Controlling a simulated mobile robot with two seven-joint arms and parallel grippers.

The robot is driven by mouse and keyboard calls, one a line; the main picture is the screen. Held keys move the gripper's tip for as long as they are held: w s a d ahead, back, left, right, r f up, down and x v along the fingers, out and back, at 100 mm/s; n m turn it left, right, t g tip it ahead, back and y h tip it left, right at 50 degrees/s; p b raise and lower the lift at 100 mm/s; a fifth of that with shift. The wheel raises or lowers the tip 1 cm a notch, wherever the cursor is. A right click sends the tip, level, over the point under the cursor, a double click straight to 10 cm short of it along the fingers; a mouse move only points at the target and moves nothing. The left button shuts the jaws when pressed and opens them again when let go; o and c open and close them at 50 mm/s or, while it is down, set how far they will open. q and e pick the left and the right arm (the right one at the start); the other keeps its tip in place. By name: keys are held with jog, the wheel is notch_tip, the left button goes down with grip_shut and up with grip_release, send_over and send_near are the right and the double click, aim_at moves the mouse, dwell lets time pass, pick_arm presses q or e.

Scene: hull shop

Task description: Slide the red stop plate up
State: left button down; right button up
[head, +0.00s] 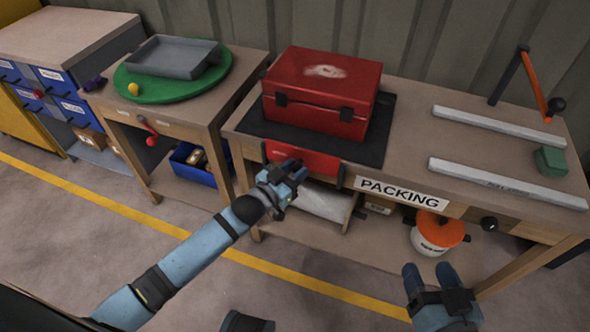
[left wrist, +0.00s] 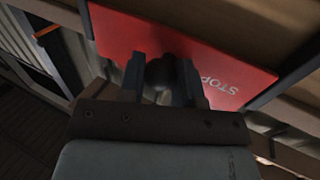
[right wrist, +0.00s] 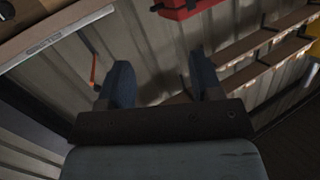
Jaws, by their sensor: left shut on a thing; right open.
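The red stop plate (head: 308,160) is on the front of the packing bench, below the bench top and under the red toolbox. In the left wrist view the red stop plate (left wrist: 235,68) fills the upper middle, with white "STOP" lettering partly hidden by a finger. My left gripper (head: 295,172) is at the plate's front. In the left wrist view my left gripper (left wrist: 163,75) is shut on a dark round knob (left wrist: 161,72) on the plate. My right gripper (head: 430,275) is open and empty in front of the bench's right part; its fingers (right wrist: 162,85) are apart.
A red toolbox (head: 322,88) stands on a black mat (head: 262,128) on the bench. Two pale rails (head: 500,125), a green block (head: 551,160) and an orange-handled lever (head: 534,82) are at right. An orange-lidded bucket (head: 437,233) is below. The floor in front is clear.

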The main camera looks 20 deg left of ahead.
aim_at(306, 154)
pick_arm(q)
notch_tip(306, 154, up, 3)
jog(key=shift+r+p, duration=0.1)
jog(key=shift+p, duration=0.8)
pick_arm(e)
jog(key=f+g, duration=0.1)
jog(key=s+d+f+h, duration=0.1)
jog(key=f, duration=0.1)
jog(key=d+f+g, duration=0.1)
jog(key=shift+s+d+f+g+h, duration=0.25)
jog(key=shift+s+f+g+h, duration=0.05)
jog(key=shift+s+f, duration=0.05)
pick_arm(q)
jog(key=shift+w, duration=0.1)
jog(key=c, duration=1.1)
grip_release()
pick_arm(e)
jog(key=shift+s+r, duration=0.1)
